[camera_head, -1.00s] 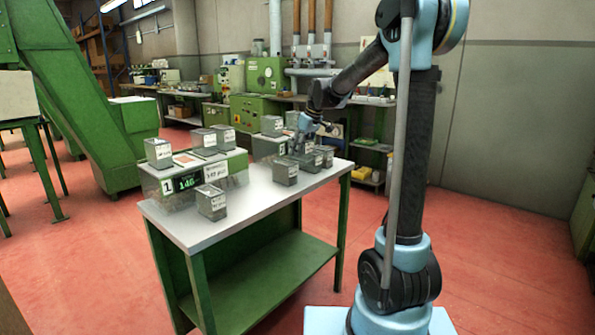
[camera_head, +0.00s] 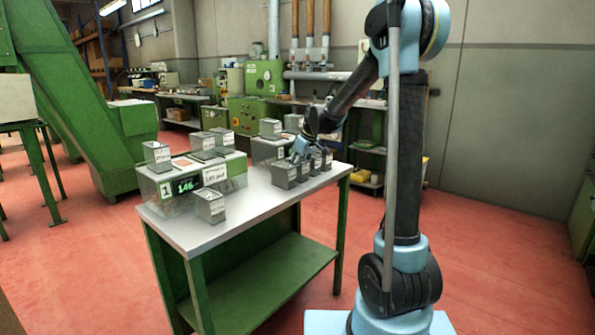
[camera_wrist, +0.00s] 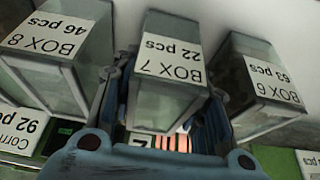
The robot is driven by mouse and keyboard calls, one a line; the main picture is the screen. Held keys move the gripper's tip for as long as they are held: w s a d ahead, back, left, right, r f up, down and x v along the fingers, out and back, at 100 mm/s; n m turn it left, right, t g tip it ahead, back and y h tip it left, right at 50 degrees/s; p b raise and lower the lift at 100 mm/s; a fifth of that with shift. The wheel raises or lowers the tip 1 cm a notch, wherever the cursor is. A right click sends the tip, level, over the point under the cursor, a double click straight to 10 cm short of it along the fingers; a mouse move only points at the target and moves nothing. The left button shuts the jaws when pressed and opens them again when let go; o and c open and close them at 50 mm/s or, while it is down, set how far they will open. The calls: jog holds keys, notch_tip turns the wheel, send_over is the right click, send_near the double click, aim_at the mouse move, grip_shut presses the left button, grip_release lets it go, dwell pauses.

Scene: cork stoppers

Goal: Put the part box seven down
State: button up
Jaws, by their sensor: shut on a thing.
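Box seven (camera_wrist: 166,100) is a grey see-through box with a white label reading BOX 7, 22 pcs, upside down in the wrist view. My gripper (camera_wrist: 163,112) is shut on it, with a blue finger along each side. In the head view my gripper (camera_head: 301,152) is low over the row of boxes on the right part of the metal tabletop (camera_head: 248,208). The held box is partly hidden there by the gripper. It looks about level with its neighbours; I cannot tell whether its base touches the table.
Box 8 (camera_wrist: 62,62) and box 6 (camera_wrist: 262,85) stand close on either side of box seven. A grey box (camera_head: 284,175) stands at the row's near end. Another box (camera_head: 209,205) is by the numbered display unit (camera_head: 187,184). The tabletop's front middle is clear.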

jog(key=o, duration=0.9)
jog(key=shift+c, duration=0.2)
jog(key=v, duration=1.2)
jog(key=s+d+f+m+h, duration=0.1)
jog(key=s+d+f+m, duration=0.15)
jog(key=s+d, duration=0.5)
jog(key=s+d+f+m+h, duration=0.1)
jog(key=s+d+f+m, duration=0.3)
jog(key=s, duration=0.7)
jog(key=s+d+f+m, duration=0.1)
jog(key=s+d+f, duration=0.2)
jog(key=s, duration=0.3)
jog(key=s+d+f+m+h, duration=0.1)
jog(key=s+d+f, duration=0.2)
jog(key=s+f, duration=0.3)
jog(key=s+d+f+m, duration=0.1)
jog(key=s+d+f, duration=0.2)
jog(key=s, duration=0.4)
jog(key=shift+s+f+m+h, duration=0.25)
jog(key=shift+f+m+h, duration=0.1)
jog(key=shift+f, duration=0.3)
